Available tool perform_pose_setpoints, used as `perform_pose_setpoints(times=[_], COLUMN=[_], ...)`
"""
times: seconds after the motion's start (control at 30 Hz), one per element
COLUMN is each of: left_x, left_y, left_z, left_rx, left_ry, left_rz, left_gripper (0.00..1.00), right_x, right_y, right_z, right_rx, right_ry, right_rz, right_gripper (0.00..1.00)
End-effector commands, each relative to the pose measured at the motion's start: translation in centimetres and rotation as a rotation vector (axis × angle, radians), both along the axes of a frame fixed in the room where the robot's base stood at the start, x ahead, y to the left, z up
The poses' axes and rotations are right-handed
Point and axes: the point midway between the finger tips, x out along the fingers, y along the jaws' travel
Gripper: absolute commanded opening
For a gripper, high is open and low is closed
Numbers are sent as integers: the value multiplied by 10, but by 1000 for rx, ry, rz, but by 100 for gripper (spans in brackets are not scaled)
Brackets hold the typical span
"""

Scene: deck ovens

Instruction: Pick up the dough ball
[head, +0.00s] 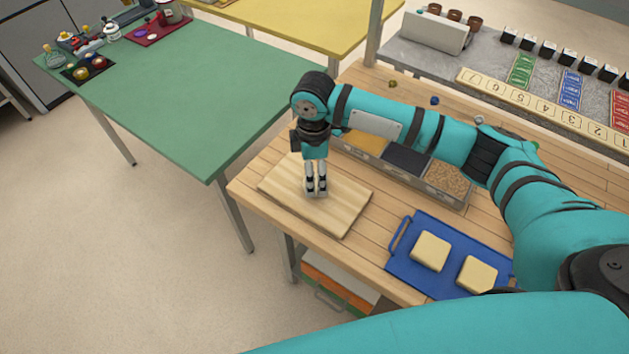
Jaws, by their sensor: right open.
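My right gripper (316,189) points straight down over the wooden board (345,215), its fingertips at or just above the board's surface. It is open, with the two fingers close together in this view. I cannot make out a dough ball there; anything between the fingertips is hidden or too small to tell. Two pale, rounded-square pieces, one left (431,251) and one right (477,274), lie on a blue tray (402,262) to the right of the board. I cannot tell if they are dough. My left gripper is not in view.
A metal bin with compartments of toppings (447,179) stands behind the board, partly behind my right arm. A green table (190,100) with small items stands at the left. A grey counter with a numbered strip (545,112) and colored cards is at the back right.

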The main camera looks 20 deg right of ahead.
Motion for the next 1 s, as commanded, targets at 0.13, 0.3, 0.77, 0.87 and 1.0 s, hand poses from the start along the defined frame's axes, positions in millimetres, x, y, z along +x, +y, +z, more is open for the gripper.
perform_pose_setpoints(times=[0.13, 0.3, 0.77, 0.87, 1.0], left_x=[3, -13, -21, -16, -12], left_y=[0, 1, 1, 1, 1], left_z=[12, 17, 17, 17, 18], left_rx=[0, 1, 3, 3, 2], left_ry=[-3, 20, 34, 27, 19], left_rz=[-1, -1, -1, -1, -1], left_gripper=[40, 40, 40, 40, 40], right_x=[1, 3, 3, 3, 4], right_y=[-3, -4, -3, -3, -4], right_z=[-15, -41, -51, -51, -51], right_rx=[-3, -2, -2, -2, -2], right_ry=[4, 4, 0, 0, 0], right_rz=[-1, -1, 1, 1, 1], right_gripper=[82, 82, 66, 53, 35])
